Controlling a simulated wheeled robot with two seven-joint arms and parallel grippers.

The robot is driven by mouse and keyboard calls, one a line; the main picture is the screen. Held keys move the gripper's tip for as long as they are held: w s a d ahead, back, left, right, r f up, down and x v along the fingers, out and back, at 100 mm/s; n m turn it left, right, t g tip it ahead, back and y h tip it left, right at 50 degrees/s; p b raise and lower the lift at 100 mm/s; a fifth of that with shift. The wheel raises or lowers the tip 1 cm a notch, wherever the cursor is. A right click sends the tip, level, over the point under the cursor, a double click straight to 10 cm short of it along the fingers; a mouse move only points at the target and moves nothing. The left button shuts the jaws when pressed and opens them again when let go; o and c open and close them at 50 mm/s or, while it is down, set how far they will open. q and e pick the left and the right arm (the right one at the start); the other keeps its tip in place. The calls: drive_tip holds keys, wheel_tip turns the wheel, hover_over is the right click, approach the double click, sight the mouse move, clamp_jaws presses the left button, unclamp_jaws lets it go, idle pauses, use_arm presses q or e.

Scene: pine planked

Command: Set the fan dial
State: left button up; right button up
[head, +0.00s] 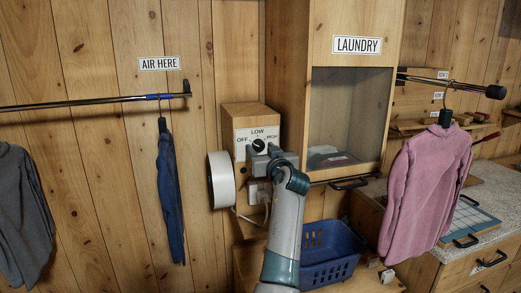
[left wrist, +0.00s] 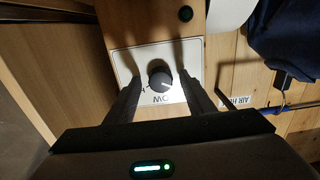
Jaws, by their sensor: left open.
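The fan dial (head: 258,145) is a round black knob on a white plate marked OFF, LOW and HIGH, on the front of a wooden box. It also shows in the left wrist view (left wrist: 160,77), where the plate appears upside down and a pale mark on the knob points to the lower right. My left gripper (head: 262,156) is at the plate, just below the dial in the head view. In the left wrist view its two dark fingers are apart, one on each side of the knob, with gaps between. It holds nothing. My right gripper is out of view.
A white round fan (head: 221,179) hangs left of the box, close to my left arm. A blue garment (head: 170,190) hangs on a rail further left. A laundry cabinet (head: 345,110) stands right of the dial, above a blue basket (head: 328,255). A pink garment (head: 425,190) hangs at right.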

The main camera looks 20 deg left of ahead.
use_arm(q)
drive_tip(key=c, duration=1.1)
drive_tip(key=shift+o, duration=0.2)
drive_tip(key=shift+m, duration=0.3)
drive_tip(key=shift+a+m, duration=0.1)
drive_tip(key=shift+m, duration=1)
drive_tip(key=m, duration=0.2)
drive_tip(key=shift+r+m+p, duration=0.15)
drive_tip(key=shift+m+p, duration=0.25)
drive_tip(key=m+p, duration=0.1)
drive_tip(key=m, duration=0.3)
drive_tip(key=shift+p, duration=0.4)
drive_tip(key=shift+m+p, duration=0.45)
drive_tip(key=shift+m, duration=0.65)
